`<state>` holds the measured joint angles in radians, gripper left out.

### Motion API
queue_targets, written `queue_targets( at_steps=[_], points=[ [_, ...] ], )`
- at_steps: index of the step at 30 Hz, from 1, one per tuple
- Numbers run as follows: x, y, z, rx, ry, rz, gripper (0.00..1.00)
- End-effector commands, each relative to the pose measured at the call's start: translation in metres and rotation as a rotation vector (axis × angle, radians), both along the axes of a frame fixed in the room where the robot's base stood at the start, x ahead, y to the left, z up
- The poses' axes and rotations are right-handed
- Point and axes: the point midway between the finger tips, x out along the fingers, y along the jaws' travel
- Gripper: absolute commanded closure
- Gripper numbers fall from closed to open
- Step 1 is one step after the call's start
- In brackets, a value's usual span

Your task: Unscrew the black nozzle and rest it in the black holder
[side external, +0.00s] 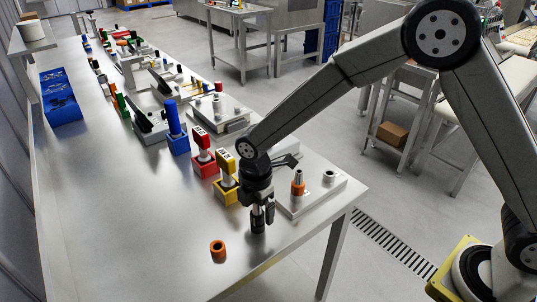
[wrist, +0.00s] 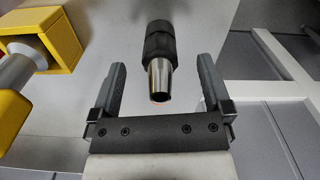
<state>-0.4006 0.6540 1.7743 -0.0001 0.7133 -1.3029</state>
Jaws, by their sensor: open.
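A black ribbed nozzle (wrist: 160,42) with a shiny tapered metal end lies between the two fingers of my open gripper (wrist: 160,66) in the wrist view. There is a gap between the nozzle and each finger. In the side view the dark nozzle (side external: 258,222) is just above or on the near part of the steel table, partly hidden by my gripper (side external: 263,209). I cannot tell whether it touches the table. I cannot pick out a black holder with certainty.
A yellow holder (side external: 219,196) stands close left of my gripper and shows in the wrist view (wrist: 60,40). A red holder (side external: 203,168) and blue holder (side external: 178,146) follow behind. An orange ring (side external: 218,251) lies in front. A white plate (side external: 318,197) carries an orange-collared fitting (side external: 298,184).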

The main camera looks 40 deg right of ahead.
Motion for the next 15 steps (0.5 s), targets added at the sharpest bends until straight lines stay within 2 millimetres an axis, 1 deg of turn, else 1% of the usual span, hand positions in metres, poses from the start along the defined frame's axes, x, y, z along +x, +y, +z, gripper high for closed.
queue_targets(
  at_steps=[15],
  points=[
    [0.0, 0.0, 0.03, 0.0, -0.001, 0.0, 0.0]
  ],
)
